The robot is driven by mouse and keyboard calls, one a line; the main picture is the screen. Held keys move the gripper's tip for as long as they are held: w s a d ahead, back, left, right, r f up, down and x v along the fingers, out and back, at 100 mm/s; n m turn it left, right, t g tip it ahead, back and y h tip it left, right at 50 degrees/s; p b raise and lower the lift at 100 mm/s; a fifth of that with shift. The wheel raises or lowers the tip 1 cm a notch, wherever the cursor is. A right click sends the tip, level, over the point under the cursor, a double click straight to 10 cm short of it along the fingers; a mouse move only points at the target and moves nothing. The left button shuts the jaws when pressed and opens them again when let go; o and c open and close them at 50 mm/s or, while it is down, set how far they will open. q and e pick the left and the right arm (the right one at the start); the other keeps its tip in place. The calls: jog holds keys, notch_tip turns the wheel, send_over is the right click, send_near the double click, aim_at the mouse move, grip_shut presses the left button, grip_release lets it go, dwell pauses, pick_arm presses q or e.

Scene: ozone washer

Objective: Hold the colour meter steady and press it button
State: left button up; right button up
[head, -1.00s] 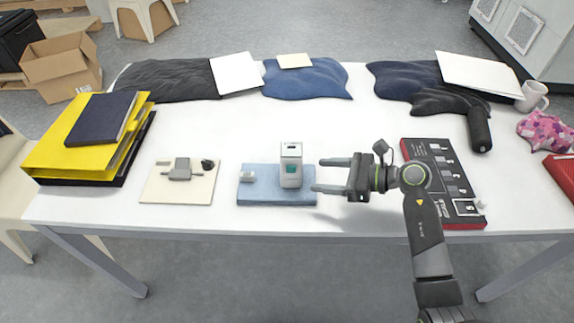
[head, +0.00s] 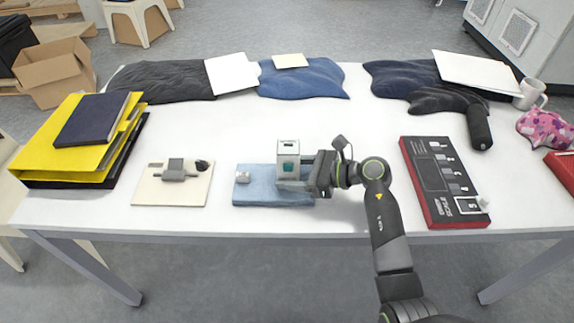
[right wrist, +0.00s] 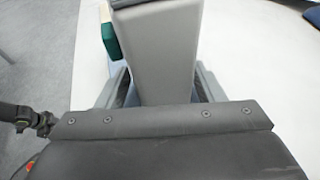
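The colour meter (head: 288,151), a light grey upright block with a green button on its front, stands on a folded blue cloth (head: 255,191). My right gripper (head: 297,172) has come in from the right, with one finger in front of the meter and the other behind it. In the right wrist view the meter's grey body (right wrist: 165,60) rises between the two spread fingers (right wrist: 163,88), and the green button (right wrist: 110,42) shows at its left. The fingers look open around the meter; contact is not clear. My left gripper is not in view.
A small white piece (head: 243,177) lies on the cloth left of the meter. A cream board (head: 150,190) with a grey device is further left. A red and black chart box (head: 432,178) lies right of my arm. Folders (head: 70,155) and folded clothes (head: 300,84) lie farther out.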

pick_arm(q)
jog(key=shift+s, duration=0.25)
pick_arm(e)
jog(key=shift+c, duration=1.4)
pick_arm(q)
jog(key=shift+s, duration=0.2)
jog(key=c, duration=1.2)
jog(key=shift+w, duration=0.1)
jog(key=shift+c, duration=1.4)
pick_arm(e)
jog(key=shift+c, duration=1.1)
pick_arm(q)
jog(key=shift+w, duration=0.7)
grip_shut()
pick_arm(e)
jog(key=shift+c, duration=0.2)
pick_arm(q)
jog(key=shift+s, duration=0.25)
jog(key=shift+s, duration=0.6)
